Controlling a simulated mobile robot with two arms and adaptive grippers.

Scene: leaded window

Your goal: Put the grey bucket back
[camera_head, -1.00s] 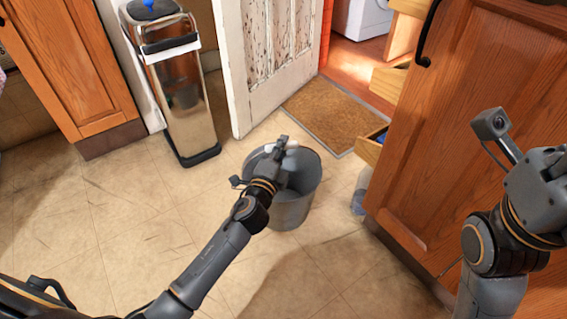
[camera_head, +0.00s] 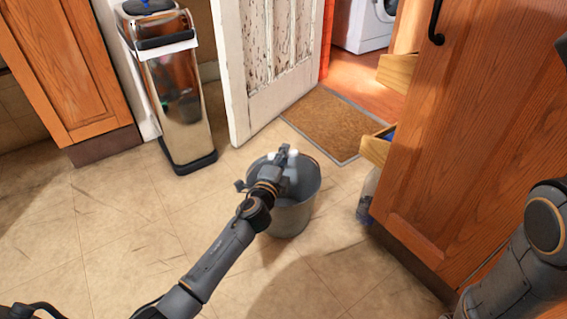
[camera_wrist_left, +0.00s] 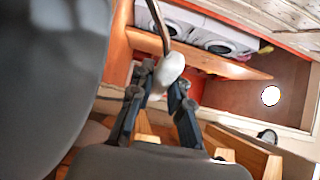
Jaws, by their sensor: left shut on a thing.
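The grey bucket (camera_head: 291,216) shows in the middle of the head view, upright with its open top facing me. My left gripper (camera_head: 284,158) reaches over its mouth from the left. In the left wrist view, my left gripper (camera_wrist_left: 157,90) is shut on the white grip (camera_wrist_left: 172,66) of the bucket's wire handle. The bucket's grey wall (camera_wrist_left: 45,85) fills the left of that view, blurred. I cannot tell whether the bucket touches the floor. My right arm shows at the right edge of the head view, but its gripper is out of the picture.
A shiny metal bin (camera_head: 180,100) stands at the back left, beside a worn white door (camera_head: 272,55). A brown doormat (camera_head: 335,122) lies in the doorway. A wooden cabinet (camera_head: 470,130) with open drawers (camera_head: 376,148) is close on the right. The tiled floor (camera_head: 110,230) at left is clear.

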